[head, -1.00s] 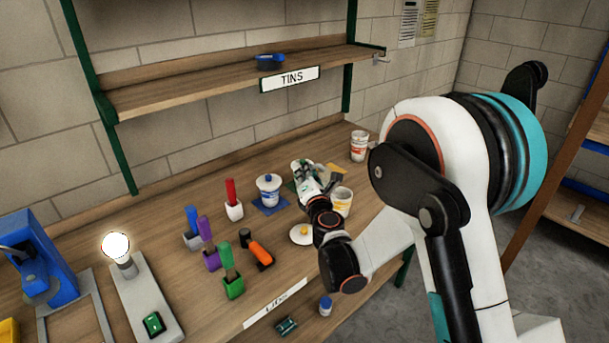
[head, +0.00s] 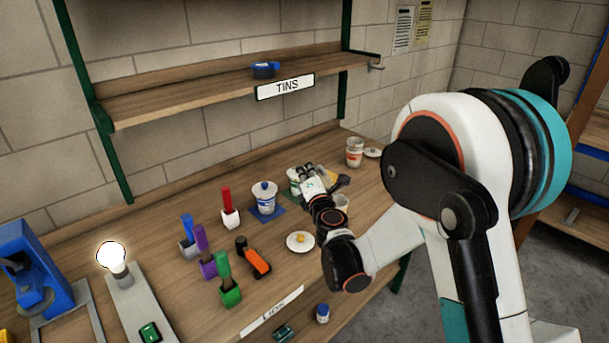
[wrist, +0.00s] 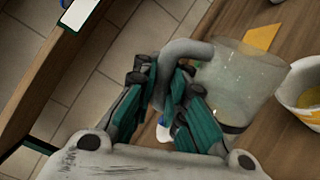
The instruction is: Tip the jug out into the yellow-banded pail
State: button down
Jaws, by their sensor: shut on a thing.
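My gripper (wrist: 172,88) is shut on the grey handle of a translucent jug (wrist: 240,82) in the wrist view. The jug hangs over the wooden bench beside the pail; its contents and exact tilt are hard to tell. The yellow-banded pail (wrist: 304,92) stands open at the right edge of the wrist view, apart from the jug. In the head view my gripper (head: 328,184) is over the back right of the bench, and the pail (head: 341,202) shows partly behind my wrist. The jug is hard to make out there.
A white lid with a yellow knob (head: 300,242) lies nearer the front. A blue-banded lidded pail (head: 264,199) stands left of my gripper. A green-marked pail (head: 294,180) is partly hidden behind it. An orange-marked pail (head: 355,152) stands at the back. Several coloured handled tools stand left.

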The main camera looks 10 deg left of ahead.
jog(key=shift+r, duration=0.1)
dwell(0.3)
jog(key=shift+w+d+r+m, duration=0.15)
jog(key=shift+d+r+m, duration=0.2)
jog(key=shift+m, duration=0.15)
jog(key=shift+w+d+r+m, duration=0.15)
jog(key=shift+d+r+m, duration=0.2)
jog(key=shift+m, duration=0.25)
jog(key=shift+d+r, duration=0.1)
jog(key=shift+w+d+r+m, duration=0.15)
jog(key=shift+d+r+m, duration=0.15)
jog(key=shift+m, duration=0.2)
jog(key=shift+d, duration=0.1)
jog(key=shift+w+d+r+m, duration=0.25)
jog(key=shift+d+m, duration=0.1)
jog(key=shift+m, duration=0.15)
